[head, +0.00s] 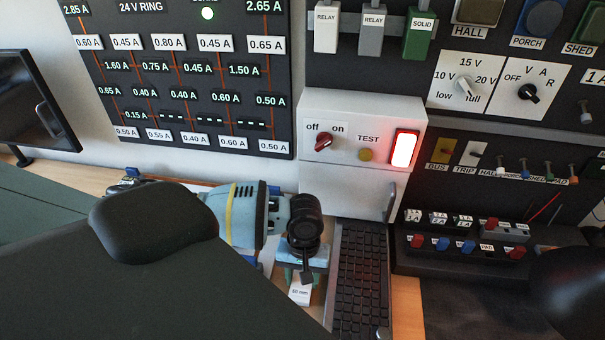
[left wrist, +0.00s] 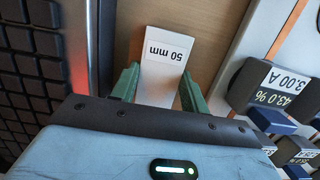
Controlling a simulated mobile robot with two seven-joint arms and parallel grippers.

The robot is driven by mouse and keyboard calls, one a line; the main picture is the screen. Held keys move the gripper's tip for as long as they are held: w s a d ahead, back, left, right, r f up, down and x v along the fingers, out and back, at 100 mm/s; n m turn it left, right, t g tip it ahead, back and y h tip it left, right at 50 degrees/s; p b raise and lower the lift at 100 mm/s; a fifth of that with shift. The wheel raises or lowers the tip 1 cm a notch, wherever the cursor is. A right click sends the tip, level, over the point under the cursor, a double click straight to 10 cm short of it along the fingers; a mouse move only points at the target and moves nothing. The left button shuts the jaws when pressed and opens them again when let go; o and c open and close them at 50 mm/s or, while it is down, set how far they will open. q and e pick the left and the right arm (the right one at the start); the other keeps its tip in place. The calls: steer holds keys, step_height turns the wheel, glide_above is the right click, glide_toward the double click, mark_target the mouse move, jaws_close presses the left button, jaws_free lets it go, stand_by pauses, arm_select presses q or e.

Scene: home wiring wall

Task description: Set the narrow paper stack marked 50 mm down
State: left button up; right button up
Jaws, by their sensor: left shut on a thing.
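The narrow white paper stack marked 50 mm (left wrist: 161,72) is between the green fingers of my left gripper (left wrist: 159,78) in the left wrist view, its label facing the camera. The fingers are shut on its two sides. In the head view the stack (head: 299,294) shows small below my left gripper (head: 301,277), just left of the black keyboard. Wood surface shows around its far end in the wrist view. I cannot tell whether the stack touches that surface. My right gripper is not in view.
The black keyboard (head: 361,285) lies close right of the stack in the head view. A white box with a red lit switch (head: 404,149) stands behind. A bare wood strip (head: 407,305) lies beyond the keyboard.

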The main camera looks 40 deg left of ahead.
arm_select(q)
steer(key=o, duration=1.1)
steer(key=shift+c, duration=0.2)
steer(key=shift+r, duration=0.1)
step_height(320, 180, up, 12)
steer(key=w+a+p, duration=0.1)
steer(key=shift+w, duration=0.25)
steer(key=shift+o, duration=0.5)
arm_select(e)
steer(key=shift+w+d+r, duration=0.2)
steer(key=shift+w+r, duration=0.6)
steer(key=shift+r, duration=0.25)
